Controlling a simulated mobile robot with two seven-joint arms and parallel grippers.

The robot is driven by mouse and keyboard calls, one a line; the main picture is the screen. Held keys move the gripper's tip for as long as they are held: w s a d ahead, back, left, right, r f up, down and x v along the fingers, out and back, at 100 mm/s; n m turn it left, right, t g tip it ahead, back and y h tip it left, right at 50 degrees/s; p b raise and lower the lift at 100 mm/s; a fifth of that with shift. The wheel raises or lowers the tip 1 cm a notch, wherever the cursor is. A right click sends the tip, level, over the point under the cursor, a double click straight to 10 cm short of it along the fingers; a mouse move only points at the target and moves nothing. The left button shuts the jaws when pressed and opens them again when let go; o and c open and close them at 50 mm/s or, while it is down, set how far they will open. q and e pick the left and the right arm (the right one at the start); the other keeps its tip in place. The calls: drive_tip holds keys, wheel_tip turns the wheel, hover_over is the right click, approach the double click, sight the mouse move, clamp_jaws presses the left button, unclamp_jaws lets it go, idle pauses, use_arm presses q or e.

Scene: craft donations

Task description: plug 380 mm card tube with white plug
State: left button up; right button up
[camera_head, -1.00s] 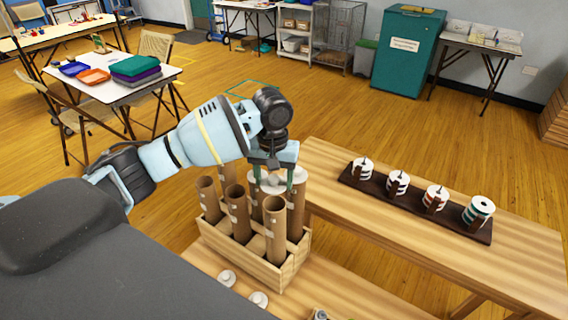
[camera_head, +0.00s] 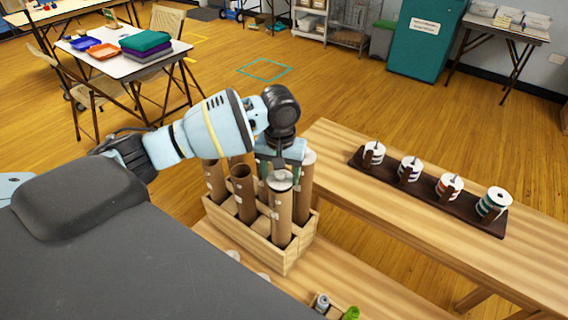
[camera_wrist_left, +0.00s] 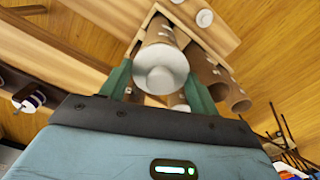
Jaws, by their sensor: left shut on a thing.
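My left gripper (camera_head: 279,174) points down over the front card tube (camera_head: 281,217), which stands upright in a wooden crate (camera_head: 292,258). It is shut on a white plug (camera_head: 281,184) at that tube's mouth. In the left wrist view the white plug (camera_wrist_left: 161,72) sits between the green fingers, with the brown tube (camera_wrist_left: 157,32) directly behind it. I cannot tell whether the plug is inside the tube or only resting on it. Another tube (camera_head: 304,188) behind to the right has a white top. The tube (camera_head: 242,190) to the left is open. My right gripper is out of view.
Loose white plugs lie on the bench in front of the crate, partly hidden by my body. A dark rack (camera_head: 430,195) with several ribbon spools stands on the right bench (camera_head: 470,245). A grey and a green item (camera_head: 350,313) are at the bottom edge.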

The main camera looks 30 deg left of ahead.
use_arm(q)
drive_tip(key=shift+f, duration=0.4)
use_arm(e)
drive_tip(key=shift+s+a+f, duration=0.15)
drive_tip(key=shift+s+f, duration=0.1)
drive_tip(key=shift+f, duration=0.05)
use_arm(q)
drive_tip(key=shift+r, duration=0.1)
drive_tip(key=shift+r, duration=0.1)
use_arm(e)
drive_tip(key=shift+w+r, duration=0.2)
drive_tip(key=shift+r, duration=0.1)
use_arm(q)
drive_tip(key=shift+p, duration=0.3)
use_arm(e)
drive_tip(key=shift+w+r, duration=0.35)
use_arm(q)
drive_tip(key=shift+p, duration=0.3)
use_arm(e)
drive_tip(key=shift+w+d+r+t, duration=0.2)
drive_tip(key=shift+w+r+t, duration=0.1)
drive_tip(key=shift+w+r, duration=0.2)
use_arm(q)
drive_tip(key=shift+f, duration=0.3)
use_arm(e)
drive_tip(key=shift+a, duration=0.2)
use_arm(q)
drive_tip(key=shift+f, duration=0.45)
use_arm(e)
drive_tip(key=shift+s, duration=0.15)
